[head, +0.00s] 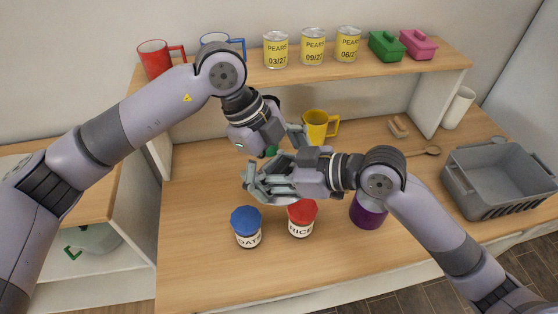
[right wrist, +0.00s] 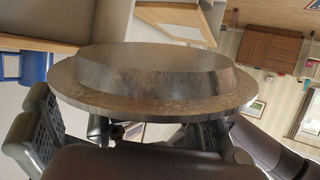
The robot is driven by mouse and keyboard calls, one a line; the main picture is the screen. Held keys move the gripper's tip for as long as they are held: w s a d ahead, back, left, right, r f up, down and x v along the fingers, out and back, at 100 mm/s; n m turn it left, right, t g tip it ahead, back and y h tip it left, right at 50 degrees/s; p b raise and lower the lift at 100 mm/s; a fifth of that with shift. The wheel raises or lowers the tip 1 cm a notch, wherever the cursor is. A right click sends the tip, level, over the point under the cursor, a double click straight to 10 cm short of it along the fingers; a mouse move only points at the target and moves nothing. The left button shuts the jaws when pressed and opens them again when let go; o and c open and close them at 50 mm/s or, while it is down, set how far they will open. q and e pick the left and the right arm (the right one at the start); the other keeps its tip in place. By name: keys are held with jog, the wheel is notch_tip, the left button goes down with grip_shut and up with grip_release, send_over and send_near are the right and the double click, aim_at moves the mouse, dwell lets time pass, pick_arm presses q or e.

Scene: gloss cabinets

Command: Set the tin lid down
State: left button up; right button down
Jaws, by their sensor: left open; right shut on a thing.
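The tin lid (right wrist: 150,82) is a round, brownish-grey metal disc with a raised centre, filling the middle of the right wrist view. My right gripper (head: 257,182) is shut on it, above the table behind the oats and rice jars. In the head view the lid cannot be told clearly from the grey fingers. My left gripper (head: 288,148) is open, just behind the right one and partly overlapped by it; I cannot tell whether they touch. A purple container (head: 368,211) stands under my right forearm, its top partly hidden.
A blue-lidded oats jar (head: 247,228) and red-lidded rice jar (head: 301,217) stand in front. A yellow mug (head: 320,126) stands behind the grippers. A grey crate (head: 500,178) is at right. The shelf (head: 255,73) holds mugs, tins and small boxes. The table's left part (head: 195,215) is clear.

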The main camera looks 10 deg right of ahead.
pick_arm(q)
jog(key=c, duration=1.3)
jog(key=o, duration=1.3)
